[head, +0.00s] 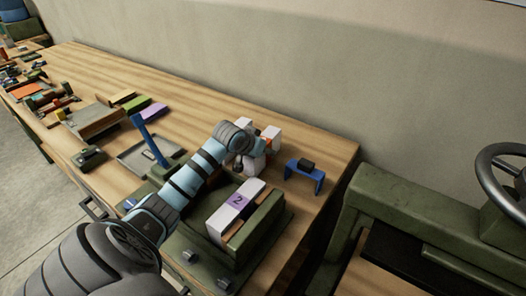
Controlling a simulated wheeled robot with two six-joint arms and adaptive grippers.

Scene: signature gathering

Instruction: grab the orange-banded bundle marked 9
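A white bundle (272,131) with a bit of orange on it stands near the table's far right end. Its number is hidden. My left arm reaches in from the lower left, and my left gripper (254,160) is right at this bundle, covering part of it. The finger gap is too small and too covered to tell whether it is open or shut on the bundle. Another white bundle with a purple label marked 2 (237,201) lies in a green press-like fixture (262,226) in front. My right gripper is not in view.
A blue stand (305,176) with a dark block on top is just right of the gripper. A blue lever (149,139) rises near a grey tray, with purple, green and yellow blocks behind. The wooden table (325,148) ends at the right; a green cabinet is beyond.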

